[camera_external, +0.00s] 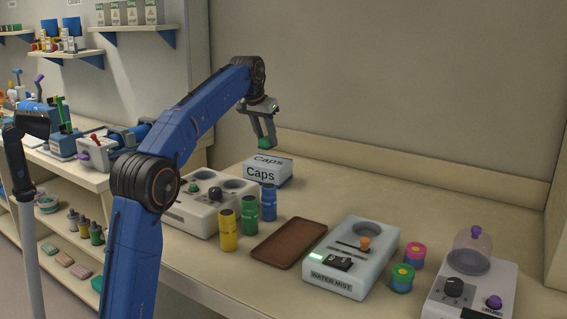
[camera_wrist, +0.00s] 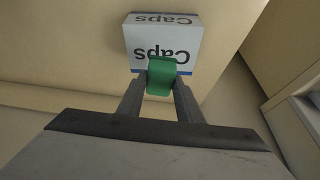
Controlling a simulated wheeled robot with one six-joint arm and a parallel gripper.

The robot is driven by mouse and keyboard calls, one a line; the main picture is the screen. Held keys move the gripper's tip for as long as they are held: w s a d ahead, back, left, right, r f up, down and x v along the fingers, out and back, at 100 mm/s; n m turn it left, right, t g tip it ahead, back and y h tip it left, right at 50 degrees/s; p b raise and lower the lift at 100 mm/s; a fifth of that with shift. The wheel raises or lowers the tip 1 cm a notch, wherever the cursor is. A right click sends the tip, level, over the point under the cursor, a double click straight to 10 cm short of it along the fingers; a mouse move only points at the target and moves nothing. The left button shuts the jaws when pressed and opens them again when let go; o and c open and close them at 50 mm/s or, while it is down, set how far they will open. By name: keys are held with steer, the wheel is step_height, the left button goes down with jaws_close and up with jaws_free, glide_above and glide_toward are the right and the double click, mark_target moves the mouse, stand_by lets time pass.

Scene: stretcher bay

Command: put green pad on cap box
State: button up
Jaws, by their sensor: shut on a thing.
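The green pad (camera_external: 265,143) is held between the fingertips of my gripper (camera_external: 264,138), which is shut on it. In the outside view the pad hangs just above the white cap box (camera_external: 268,171), near its back left part. A gap seems to show between pad and box, though its size is hard to judge. In the wrist view the green pad (camera_wrist: 161,76) sits between the two fingers and overlaps the edge of the cap box (camera_wrist: 180,39), hiding part of its "Caps" label. The top of the box is bare where it shows.
Left of the box is a white device with round wells (camera_external: 213,203). Yellow, green and blue bottles (camera_external: 249,215) stand in front. A brown tray (camera_external: 290,242), a water mist device (camera_external: 350,256) and small jars (camera_external: 403,278) lie to the right. The counter behind the box is clear.

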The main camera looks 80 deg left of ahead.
mark_target(266, 149)
steer(key=shift+f, duration=2.45)
steer(key=shift+f, duration=0.1)
steer(key=o, duration=1)
steer(key=v, duration=1.2)
